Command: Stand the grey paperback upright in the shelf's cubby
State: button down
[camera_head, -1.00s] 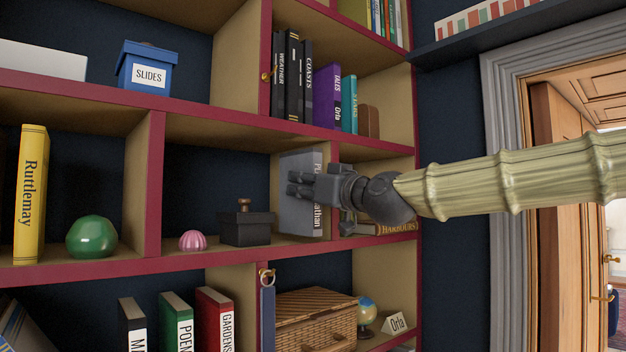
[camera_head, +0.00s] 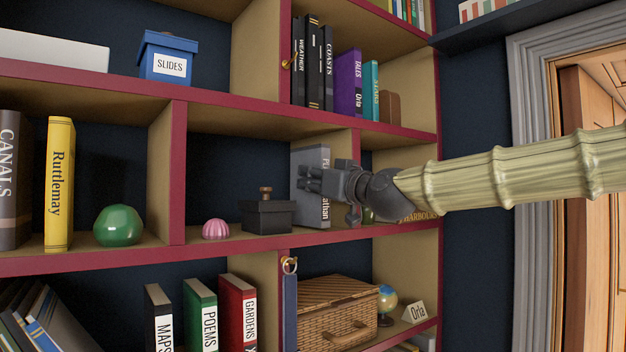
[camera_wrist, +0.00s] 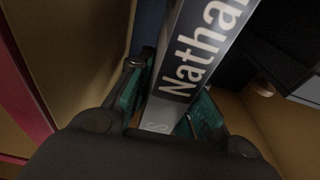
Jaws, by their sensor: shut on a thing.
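The grey paperback (camera_head: 309,160) is upright in the middle-row cubby (camera_head: 222,150), beside its right divider. Its spine, with white lettering, faces outward. My gripper (camera_head: 318,182) is shut on the spine side of the book. In the wrist view, my two fingers (camera_wrist: 165,108) lie on either side of the paperback's spine (camera_wrist: 200,48), which reads "Nathan" in part. The book's bottom edge is close to the cubby floor; I cannot tell whether it touches.
A dark lidded box (camera_head: 267,217) stands just left of the book, slightly overlapping it in the picture. A pink ribbed ball (camera_head: 215,229) is further left. The right divider (camera_head: 356,145) is close to my gripper.

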jog(key=shift+f+b, duration=0.25)
jog(key=shift+b, duration=0.05)
dwell(0.4)
jog(key=c, duration=1.2)
grip_release()
jog(key=shift+d, duration=0.1)
jog(key=r+b+v, duration=0.1)
jog(key=b+v, duration=0.2)
jog(key=v, duration=0.6)
jog(key=shift+r, duration=0.2)
